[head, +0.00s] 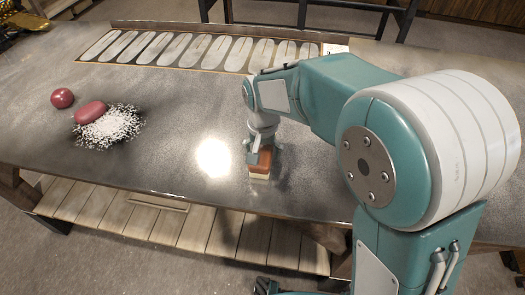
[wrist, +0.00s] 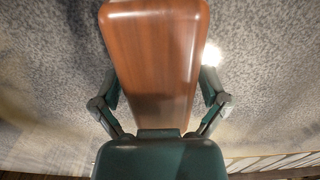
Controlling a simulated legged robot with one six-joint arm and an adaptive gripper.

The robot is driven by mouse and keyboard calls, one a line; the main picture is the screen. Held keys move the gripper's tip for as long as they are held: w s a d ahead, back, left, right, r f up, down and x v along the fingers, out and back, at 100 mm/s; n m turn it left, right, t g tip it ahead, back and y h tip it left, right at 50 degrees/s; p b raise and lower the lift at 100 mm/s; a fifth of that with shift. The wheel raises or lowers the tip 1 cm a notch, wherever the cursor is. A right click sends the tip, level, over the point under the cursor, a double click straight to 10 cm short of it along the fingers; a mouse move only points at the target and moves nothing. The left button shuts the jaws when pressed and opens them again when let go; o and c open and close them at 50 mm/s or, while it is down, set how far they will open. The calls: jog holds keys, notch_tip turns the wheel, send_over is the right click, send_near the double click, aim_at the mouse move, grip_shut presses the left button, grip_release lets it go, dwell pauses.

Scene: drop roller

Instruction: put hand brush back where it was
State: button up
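The hand brush (head: 260,163) has a reddish-brown wooden back and a pale underside. It is upright at the table's front part, right of a bright glare spot. In the wrist view the brush back (wrist: 155,60) fills the middle, long side running away from my gripper. My gripper (head: 256,150) comes down over it from above. In the wrist view its two dark green fingers lie along the brush's left and right sides, with no clear gap. The underside is hidden in the wrist view. I cannot tell whether the brush touches the table.
On the dark speckled table (head: 190,110), a red ball (head: 62,98) and a red oblong object (head: 90,112) lie at the left, beside a white scattered pile (head: 108,130). A panel of pale ovals (head: 180,50) runs along the back. The table's middle is clear. A slatted shelf (head: 180,228) is below.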

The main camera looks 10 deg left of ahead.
aim_at(262, 147)
dwell(0.3)
notch_tip(262, 147, up, 12)
jog(key=shift+r, duration=0.1)
dwell(0.4)
jog(key=shift+s, duration=0.1)
dwell(0.3)
